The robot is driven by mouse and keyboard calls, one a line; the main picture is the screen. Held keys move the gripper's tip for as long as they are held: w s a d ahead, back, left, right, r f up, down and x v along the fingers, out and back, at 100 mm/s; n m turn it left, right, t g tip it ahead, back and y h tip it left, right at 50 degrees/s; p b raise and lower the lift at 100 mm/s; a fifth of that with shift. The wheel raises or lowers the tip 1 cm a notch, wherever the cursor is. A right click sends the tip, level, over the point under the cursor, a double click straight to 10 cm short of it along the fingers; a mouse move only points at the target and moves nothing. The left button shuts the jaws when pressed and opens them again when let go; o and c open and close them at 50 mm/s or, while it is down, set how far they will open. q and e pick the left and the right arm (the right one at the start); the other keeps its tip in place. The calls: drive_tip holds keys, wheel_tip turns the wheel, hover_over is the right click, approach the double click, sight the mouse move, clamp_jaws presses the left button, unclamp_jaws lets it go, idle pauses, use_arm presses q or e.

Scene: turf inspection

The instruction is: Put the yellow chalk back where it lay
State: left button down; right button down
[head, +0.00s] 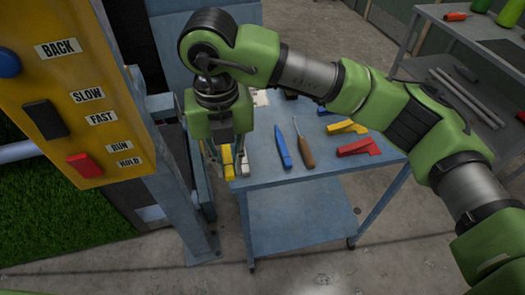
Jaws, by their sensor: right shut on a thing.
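My right gripper (226,156) points down over the left end of the blue table (320,163). It is shut on the yellow chalk (228,163), which shows as a yellow piece between and below the fingers. A whitish piece (244,165), perhaps another chalk, is close beside it on the right. The fingers and hand partly hide both pieces. I cannot tell whether the yellow chalk touches the table top. My left gripper is out of view.
A blue tool (282,148), a wooden-handled tool (304,147), a yellow clamp-like piece (346,127) and a red one (358,147) lie on the table. A yellow control panel (75,125) on a grey post stands close at left. A grey bench (465,90) stands at right.

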drive_tip(key=w+d+f+p, duration=0.4)
drive_tip(key=w+d, duration=0.1)
drive_tip(key=w, duration=0.3)
hover_over(266, 166)
drive_tip(key=s, duration=0.1)
drive_tip(key=f, duration=0.2)
drive_tip(key=f+p, duration=0.1)
drive_tip(key=f, duration=0.1)
drive_tip(key=shift+a, duration=0.35)
drive_tip(key=shift+w+d+f, duration=0.2)
drive_tip(key=shift+w+f, duration=0.15)
drive_tip(key=shift+f, duration=0.2)
drive_tip(key=f+p, duration=0.2)
drive_tip(key=f, duration=0.1)
drive_tip(key=shift+w+d, duration=0.15)
drive_tip(key=shift+w, duration=0.05)
drive_tip(key=shift+f, duration=0.4)
